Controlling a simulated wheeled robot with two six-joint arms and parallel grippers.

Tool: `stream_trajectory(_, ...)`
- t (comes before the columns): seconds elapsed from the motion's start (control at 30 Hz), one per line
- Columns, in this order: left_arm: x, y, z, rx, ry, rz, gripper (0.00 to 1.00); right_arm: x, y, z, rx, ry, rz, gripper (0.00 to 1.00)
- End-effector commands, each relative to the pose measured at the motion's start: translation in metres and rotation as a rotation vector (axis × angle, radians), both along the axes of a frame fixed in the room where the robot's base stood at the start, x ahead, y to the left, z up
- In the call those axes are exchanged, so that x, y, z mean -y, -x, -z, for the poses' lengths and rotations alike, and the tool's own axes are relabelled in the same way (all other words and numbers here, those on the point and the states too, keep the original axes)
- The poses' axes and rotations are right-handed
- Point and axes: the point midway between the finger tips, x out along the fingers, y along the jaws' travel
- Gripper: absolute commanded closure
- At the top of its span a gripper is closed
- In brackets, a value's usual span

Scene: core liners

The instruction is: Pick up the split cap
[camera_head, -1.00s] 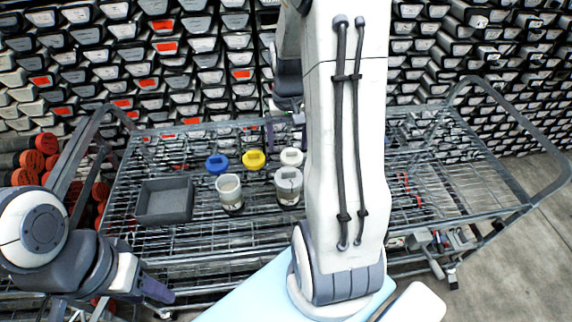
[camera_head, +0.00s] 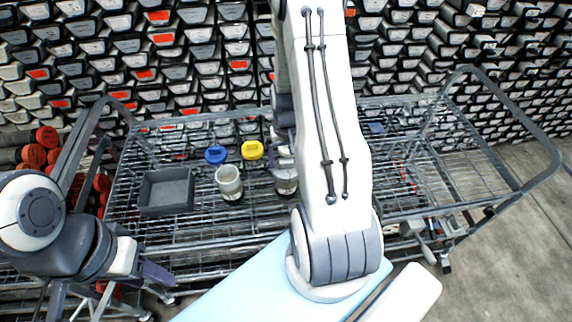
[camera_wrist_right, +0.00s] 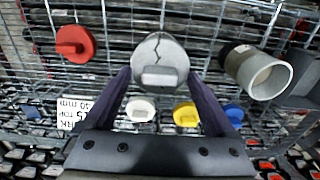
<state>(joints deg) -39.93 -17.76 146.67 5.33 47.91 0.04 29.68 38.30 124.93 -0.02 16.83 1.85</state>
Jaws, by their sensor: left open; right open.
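The split cap (camera_wrist_right: 160,62) is grey and round with a raised grip block and a dark crack. In the right wrist view it lies between the fingers of my right gripper (camera_wrist_right: 160,82), which is open. I cannot tell whether the fingers touch it. In the head view a grey-topped container (camera_head: 286,183) is partly hidden by my right arm, and my right fingertips are not clear there. My left gripper (camera_head: 157,274) is open and empty at the lower left, away from the cap.
A blue cap (camera_head: 215,154), a yellow cap (camera_head: 252,150) and a white cap (camera_wrist_right: 140,109) lie on the wire cart (camera_head: 205,229). An open container (camera_head: 229,182) and grey tray (camera_head: 166,191) stand left. A red cap (camera_wrist_right: 75,43) lies across from them.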

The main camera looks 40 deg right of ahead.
Motion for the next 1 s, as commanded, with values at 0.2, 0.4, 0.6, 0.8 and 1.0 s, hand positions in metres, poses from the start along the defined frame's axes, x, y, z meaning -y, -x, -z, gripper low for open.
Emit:
stream_trajectory(0.2, 0.0, 0.0, 0.0, 0.0, 0.0, 0.0, 0.5, 0.0, 0.0, 0.0, 0.001, 0.001, 0.0, 0.18)
stream_trajectory(0.4, 0.0, 0.0, 0.0, 0.0, 0.0, 0.0, 0.5, 0.0, 0.0, 0.0, 0.001, 0.001, 0.0, 0.94)
stream_trajectory(0.6, 0.0, 0.0, 0.0, 0.0, 0.0, 0.0, 0.5, 0.0, 0.0, 0.0, 0.001, 0.001, 0.0, 0.99)
stream_trajectory(0.8, 0.0, 0.0, 0.003, 0.0, 0.0, 0.0, 0.5, 0.001, -0.001, -0.004, 0.003, 0.002, 0.0, 0.99)
stream_trajectory(1.0, 0.0, 0.0, 0.01, 0.0, 0.0, -0.001, 0.5, 0.001, -0.001, -0.024, 0.007, 0.004, 0.0, 0.99)
